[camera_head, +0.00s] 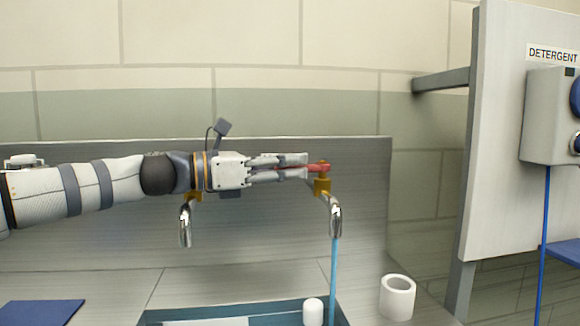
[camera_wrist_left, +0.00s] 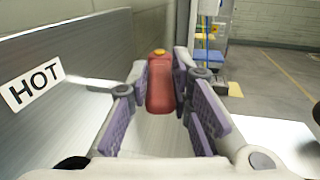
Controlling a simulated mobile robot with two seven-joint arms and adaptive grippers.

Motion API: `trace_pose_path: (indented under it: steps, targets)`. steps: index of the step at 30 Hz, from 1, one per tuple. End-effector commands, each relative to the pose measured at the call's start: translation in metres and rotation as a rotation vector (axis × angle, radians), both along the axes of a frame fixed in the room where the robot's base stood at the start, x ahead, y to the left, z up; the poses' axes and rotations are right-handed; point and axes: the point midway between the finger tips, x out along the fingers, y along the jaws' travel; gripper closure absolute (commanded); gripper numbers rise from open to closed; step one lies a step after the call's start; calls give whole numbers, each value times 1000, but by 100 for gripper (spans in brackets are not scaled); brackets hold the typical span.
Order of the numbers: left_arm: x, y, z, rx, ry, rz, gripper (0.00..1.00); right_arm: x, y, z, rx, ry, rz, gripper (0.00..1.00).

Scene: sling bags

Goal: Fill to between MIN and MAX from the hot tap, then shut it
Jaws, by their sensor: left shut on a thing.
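My left gripper (camera_head: 304,167) is shut on the red tap handle (camera_head: 319,168), which sits on the brass body of the right tap (camera_head: 334,214). In the left wrist view the red handle (camera_wrist_left: 160,84) lies between the purple finger pads. A blue stream of water (camera_head: 333,266) runs from this tap's spout into a teal-rimmed basin (camera_head: 205,314), cut off by the bottom edge. A HOT label (camera_wrist_left: 33,84) is on the steel panel in the wrist view. No MIN or MAX marks and no water level can be made out. My right gripper is out of view.
Another tap spout (camera_head: 185,224) hangs below my left forearm. A white upright cylinder (camera_head: 313,313) is at the basin, and a white hollow cylinder (camera_head: 397,298) stands right of it. A blue mat (camera_head: 42,313) lies at lower left. A DETERGENT dispenser (camera_head: 548,115) hangs at right.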

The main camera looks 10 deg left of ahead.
Motion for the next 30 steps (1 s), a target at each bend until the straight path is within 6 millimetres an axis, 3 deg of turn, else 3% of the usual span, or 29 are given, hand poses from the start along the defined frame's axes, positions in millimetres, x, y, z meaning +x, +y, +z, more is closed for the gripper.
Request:
trace_pose_path:
  steps: [5, 6, 9, 19, 30]
  targets:
    - [0, 0, -1, 1, 1, 2, 100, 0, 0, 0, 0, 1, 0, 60]
    - [0, 0, -1, 1, 1, 2, 78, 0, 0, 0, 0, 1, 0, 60]
    - [0, 0, -1, 1, 1, 2, 60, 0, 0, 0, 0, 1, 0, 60]
    - [0, 0, 7, 0, -1, 2, 60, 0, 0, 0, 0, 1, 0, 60]
    - [0, 0, 87, 3, -2, 3, 60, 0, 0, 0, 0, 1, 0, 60]
